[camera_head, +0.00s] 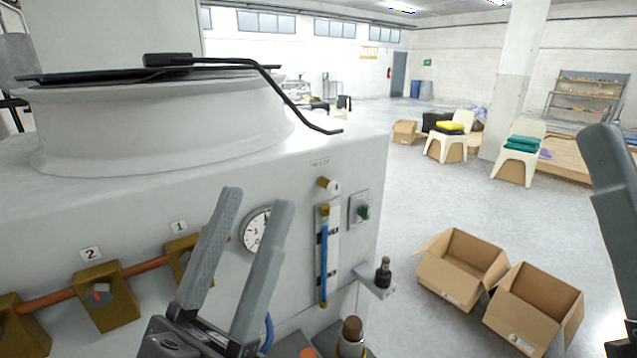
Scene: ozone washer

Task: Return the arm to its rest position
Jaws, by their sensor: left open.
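My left gripper (256,198) is at the lower middle, with its two grey fingers pointing up and apart. It is open, with nothing between the fingers. It is in front of the front panel of the grey washer (345,165), and its fingers overlap the view of the pressure gauge (254,232). I cannot tell whether it touches the panel. Part of my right gripper (604,150) shows at the right edge; only one grey finger is clear, so its opening cannot be judged.
The washer has a round black lid (110,74), numbered brass valves (105,295), a blue flow tube (324,260) and a green-knobbed switch (362,211). Two open cardboard boxes (460,268) (535,305) stand on the floor at right. Chairs (447,147) stand farther back; floor between is clear.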

